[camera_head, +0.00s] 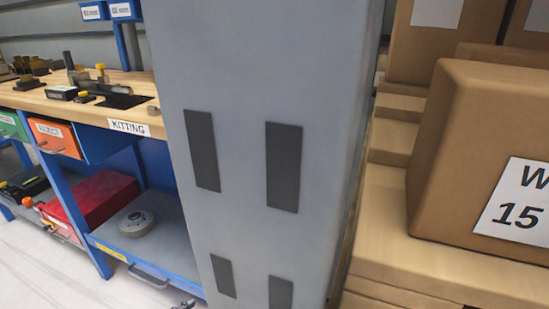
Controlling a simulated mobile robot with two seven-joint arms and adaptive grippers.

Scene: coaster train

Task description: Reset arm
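The task names only my arm. Neither of my grippers can be made out in the head view. A small dark piece (184,304) shows at the bottom edge, left of the grey pillar, too cut off to identify.
A large grey pillar (235,90) with dark rectangular patches fills the middle. On the left stands a blue-framed kitting bench (125,107) with a wooden top, small parts, an orange bin (58,139) and a red case (92,198). On the right, cardboard boxes (450,140) sit on wooden pallets (385,225).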

